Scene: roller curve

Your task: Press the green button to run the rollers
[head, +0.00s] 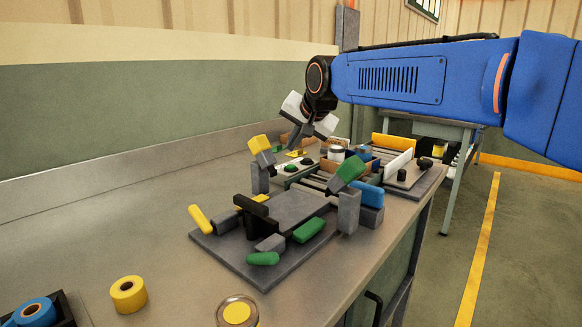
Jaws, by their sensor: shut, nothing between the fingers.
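A small control box (284,174) stands on the bench beyond the grey fixture, with a green button (291,169) and a dark button (306,161) on its pale top. My gripper (296,143) hangs from my blue arm, above and just behind the box in the picture. It is shut and empty, its fingers pointing down. From this view I cannot tell how high the fingertips are over the box; they appear apart from the green button. The rollers (312,182) lie to the right of the box, partly hidden by the fixture and its blocks.
A grey fixture (262,272) with toggle clamps in yellow, green and blue stands in front of the box. A yellow tape roll (128,294) and a round tin (237,311) lie nearer. A wall runs behind.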

